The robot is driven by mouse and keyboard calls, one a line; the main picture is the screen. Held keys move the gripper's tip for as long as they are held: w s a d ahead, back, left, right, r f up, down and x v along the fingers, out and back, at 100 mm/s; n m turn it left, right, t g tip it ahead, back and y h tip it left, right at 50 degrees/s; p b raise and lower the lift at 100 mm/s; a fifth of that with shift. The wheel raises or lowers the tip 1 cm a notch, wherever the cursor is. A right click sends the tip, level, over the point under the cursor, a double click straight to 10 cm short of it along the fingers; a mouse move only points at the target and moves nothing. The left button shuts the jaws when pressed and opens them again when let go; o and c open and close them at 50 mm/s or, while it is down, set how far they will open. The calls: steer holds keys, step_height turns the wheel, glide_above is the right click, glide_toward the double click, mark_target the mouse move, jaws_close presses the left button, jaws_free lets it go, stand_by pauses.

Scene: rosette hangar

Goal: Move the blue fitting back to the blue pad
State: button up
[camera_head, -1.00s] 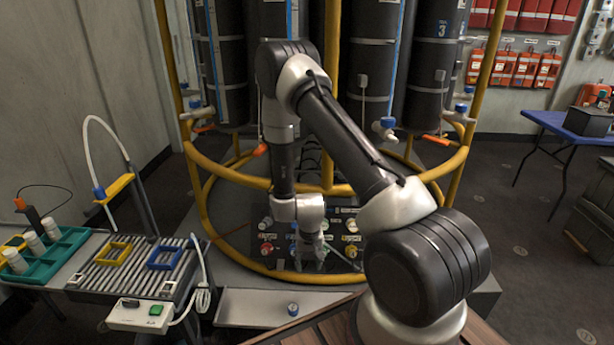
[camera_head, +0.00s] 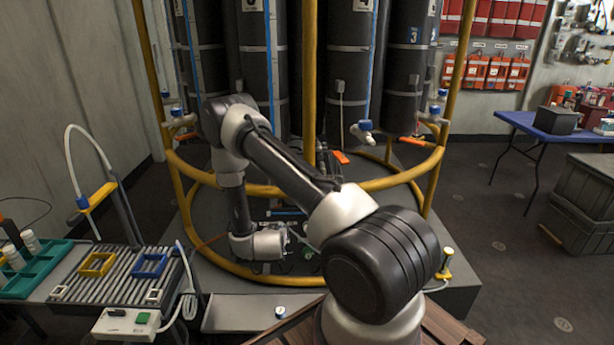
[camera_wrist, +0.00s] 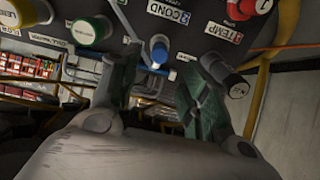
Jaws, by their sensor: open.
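My gripper (camera_wrist: 170,60) is open, with its two fingers apart in the wrist view. A blue fitting with a pale round end (camera_wrist: 159,50) shows between and beyond the fingertips, under a COND label on a dark panel. I cannot tell whether either finger touches it. In the head view my gripper (camera_head: 289,241) points sideways at the panel, partly hidden by my arm. The blue pad (camera_head: 150,265), a square blue frame, lies on the slatted rack at left and looks empty.
A yellow frame (camera_head: 97,264) sits beside the blue one. Green (camera_wrist: 89,29), yellow (camera_wrist: 28,10) and red (camera_wrist: 248,7) fittings are on the panel. A yellow rail (camera_head: 230,272) curves around the black cylinders. A control box (camera_head: 125,324) fronts the rack.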

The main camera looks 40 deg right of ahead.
steer(key=shift+w+d+f, duration=0.1)
steer(key=shift+x, duration=4.4)
steer(key=shift+c, duration=0.5)
jaws_close()
steer(key=v, duration=0.6)
